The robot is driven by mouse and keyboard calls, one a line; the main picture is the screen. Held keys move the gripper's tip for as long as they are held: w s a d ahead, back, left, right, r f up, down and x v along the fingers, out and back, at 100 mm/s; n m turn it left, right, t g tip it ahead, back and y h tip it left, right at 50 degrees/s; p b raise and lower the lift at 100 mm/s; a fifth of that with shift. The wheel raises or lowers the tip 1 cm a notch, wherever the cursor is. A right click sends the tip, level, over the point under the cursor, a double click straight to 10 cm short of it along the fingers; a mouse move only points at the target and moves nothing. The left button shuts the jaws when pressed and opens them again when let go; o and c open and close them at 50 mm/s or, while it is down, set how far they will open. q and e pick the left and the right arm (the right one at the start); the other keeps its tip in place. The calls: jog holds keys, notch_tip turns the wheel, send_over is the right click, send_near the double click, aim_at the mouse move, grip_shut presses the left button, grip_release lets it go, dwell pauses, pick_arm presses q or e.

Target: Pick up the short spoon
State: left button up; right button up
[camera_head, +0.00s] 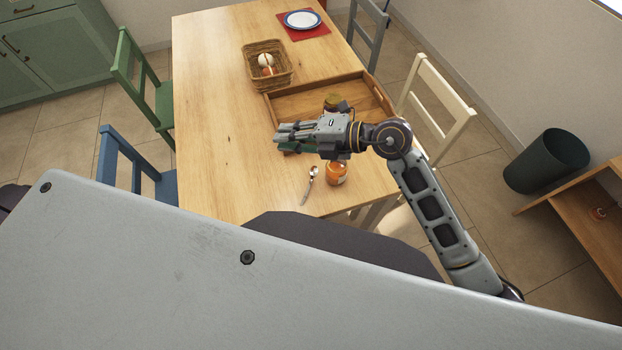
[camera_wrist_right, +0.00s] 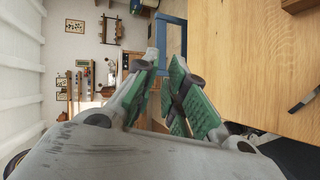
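The short spoon (camera_head: 308,185) lies on the near part of the wooden table, its silver bowl end pointing away from me. An orange jar (camera_head: 336,174) stands just right of it. My right gripper (camera_head: 282,137) is above the table, farther from me than the spoon and a little to its left. Its two green-padded fingers also show in the right wrist view (camera_wrist_right: 164,64), with a gap between them and nothing held. A dark thin object (camera_wrist_right: 304,101) at the right edge of that view may be the spoon; I cannot tell. My left gripper is not in view.
A wooden tray (camera_head: 300,103) holding a yellowish jar (camera_head: 333,101) lies behind my right gripper. A wicker basket (camera_head: 283,81) with a few round items and a plate (camera_head: 302,19) on a red mat are farther back. The table's left side (camera_head: 215,130) is clear. Chairs surround it.

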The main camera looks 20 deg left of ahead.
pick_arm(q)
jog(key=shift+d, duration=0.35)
pick_arm(e)
jog(key=w+d+f+h, duration=0.3)
jog(key=d+f+h, duration=0.6)
jog(key=f, duration=0.3)
jog(key=shift+d+f+h, duration=0.35)
jog(key=shift+d+h, duration=0.05)
jog(key=shift+d, duration=0.1)
send_near(309, 184)
jog(key=shift+x, duration=0.85)
jog(key=shift+f, duration=0.6)
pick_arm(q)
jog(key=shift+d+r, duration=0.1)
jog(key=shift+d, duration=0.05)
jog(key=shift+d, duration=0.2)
pick_arm(e)
jog(key=shift+f, duration=0.1)
